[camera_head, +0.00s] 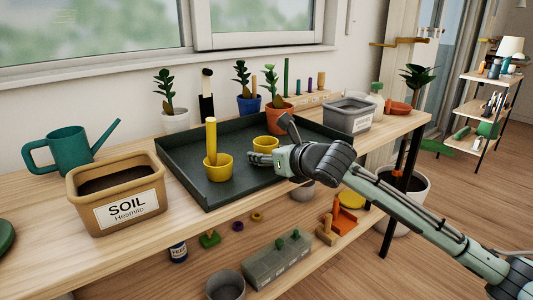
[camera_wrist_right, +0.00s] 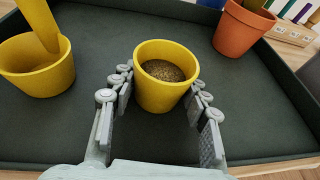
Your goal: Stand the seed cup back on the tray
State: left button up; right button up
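The seed cup (camera_head: 266,144) is a small yellow cup with brown seeds inside, seen clearly in the right wrist view (camera_wrist_right: 150,103). It looks upright on the floor of the dark tray (camera_head: 205,195), in its right part. My right gripper (camera_head: 262,159) reaches in from the right at cup height. In the right wrist view its fingers (camera_wrist_right: 160,88) stand on both sides of the cup, with a gap visible at the left; the gripper looks open around it. The far side of the cup is hidden. My left gripper is in neither view.
Another yellow cup (camera_head: 218,172) with a tall yellow stick stands left of the seed cup. Potted plants, including an orange pot (camera_head: 279,116), line the tray's back. The soil box (camera_head: 118,193) and teal watering can (camera_head: 72,150) stand left; a grey bin (camera_head: 349,114) stands right.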

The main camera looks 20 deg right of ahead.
jog(key=shift+o, duration=1.1)
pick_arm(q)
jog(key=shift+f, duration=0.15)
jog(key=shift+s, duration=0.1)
pick_arm(e)
jog(key=shift+r, duration=0.1)
jog(key=shift+s+r, duration=0.15)
jog(key=shift+s, duration=0.15)
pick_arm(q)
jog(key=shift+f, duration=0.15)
pick_arm(e)
jog(key=v, duration=1.1)
jog(key=shift+s, duration=0.15)
